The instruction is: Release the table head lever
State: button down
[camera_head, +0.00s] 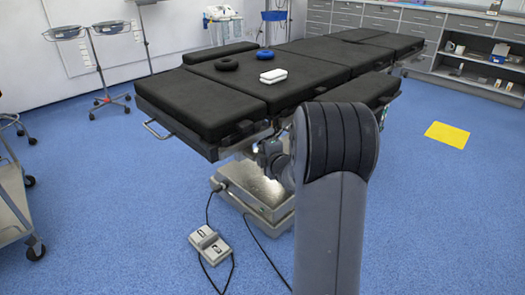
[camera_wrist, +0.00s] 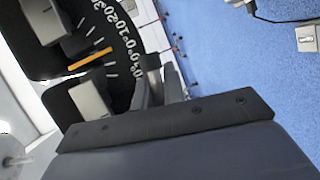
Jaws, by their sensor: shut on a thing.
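The operating table (camera_head: 210,105) has black pads and stands in the middle of the head view. My gripper (camera_head: 268,152) is under the table's near edge, mostly hidden behind my arm. In the wrist view, my gripper (camera_wrist: 163,82) has its grey fingers close together beside a black dial with white numbers (camera_wrist: 125,45) and an orange pointer (camera_wrist: 90,60). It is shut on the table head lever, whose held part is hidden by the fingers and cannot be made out.
Grey blocks (camera_wrist: 92,97) sit beside the dial, close to my gripper. A foot pedal (camera_head: 209,244) with cables lies on the blue floor near the table base (camera_head: 250,185). A cart (camera_head: 15,200) stands at the left. Floor to the right is clear around a yellow patch (camera_head: 447,135).

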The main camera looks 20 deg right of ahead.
jog(key=shift+p, duration=0.65)
jog(key=shift+s+a+f+m+g+y+p, duration=0.25)
jog(key=shift+a+f+m+g+y+p, duration=0.85)
jog(key=shift+p, duration=1.85)
jog(key=shift+s+a+f+m+g+y+p, duration=0.1)
jog(key=shift+s+f+m+y+p, duration=0.3)
jog(key=shift+m+p, duration=1.95)
jog(key=shift+s+a+f+m+g+y+p, duration=0.1)
jog(key=shift+a+f+m+g+y+p, duration=0.65)
jog(key=shift+p, duration=2.8)
jog(key=shift+d+r+t+y, duration=0.1)
jog(key=shift+t+y, duration=0.15)
jog(key=shift+y, duration=0.1)
jog(key=c, duration=1.5)
grip_release()
jog(key=p+v, duration=0.1)
jog(key=v, duration=0.9)
jog(key=shift+s+d+r, duration=0.15)
jog(key=shift+s+r, duration=0.05)
jog(key=shift+s, duration=0.05)
jog(key=shift+w, duration=0.1)
